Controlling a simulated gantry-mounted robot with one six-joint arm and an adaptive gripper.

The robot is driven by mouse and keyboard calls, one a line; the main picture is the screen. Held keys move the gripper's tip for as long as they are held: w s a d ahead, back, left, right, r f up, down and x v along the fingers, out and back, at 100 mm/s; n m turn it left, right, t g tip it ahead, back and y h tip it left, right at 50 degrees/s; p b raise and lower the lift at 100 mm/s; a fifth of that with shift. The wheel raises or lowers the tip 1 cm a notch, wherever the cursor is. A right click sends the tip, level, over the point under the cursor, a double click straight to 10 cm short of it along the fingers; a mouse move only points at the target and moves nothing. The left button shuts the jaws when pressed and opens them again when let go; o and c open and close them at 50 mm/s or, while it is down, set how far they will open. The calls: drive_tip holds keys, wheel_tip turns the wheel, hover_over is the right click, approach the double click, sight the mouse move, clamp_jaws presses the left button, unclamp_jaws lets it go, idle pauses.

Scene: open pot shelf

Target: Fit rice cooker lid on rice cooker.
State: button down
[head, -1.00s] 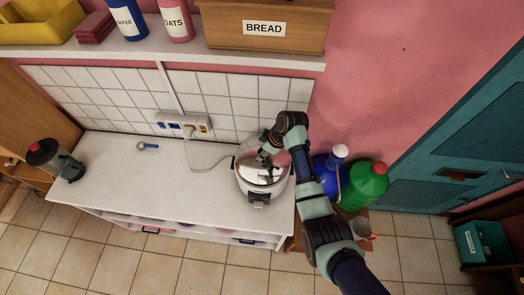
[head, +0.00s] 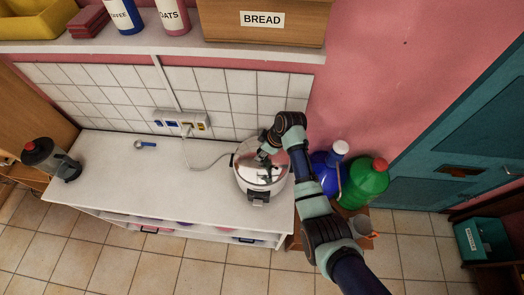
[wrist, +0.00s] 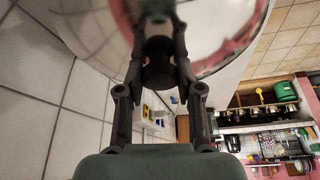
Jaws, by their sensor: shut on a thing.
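The white rice cooker (head: 246,188) stands at the right end of the counter, its dark front latch facing the room. The shiny rice cooker lid (head: 270,177) is over the cooker's top, about level. I cannot tell whether its rim rests fully on the cooker. My gripper (head: 264,156) is above the lid, shut on its dark knob. In the wrist view, my gripper (wrist: 158,55) has a finger on each side of the knob, and the reflective lid (wrist: 215,30) fills the top. The wrist view hides the cooker's rim.
A cord runs from the cooker to a wall socket strip (head: 182,123). A blender (head: 50,160) and a small blue-handled item (head: 145,145) are on the left counter (head: 125,180). Blue (head: 326,172) and green (head: 364,183) jugs stand to the right. The middle counter is clear.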

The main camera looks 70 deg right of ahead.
drive_tip(key=shift+f, duration=0.5)
idle(0.7)
drive_tip(key=shift+c, duration=1.7)
unclamp_jaws()
drive_tip(key=shift+p+v, duration=4)
drive_tip(key=shift+v, duration=0.05)
drive_tip(key=shift+w, duration=0.1)
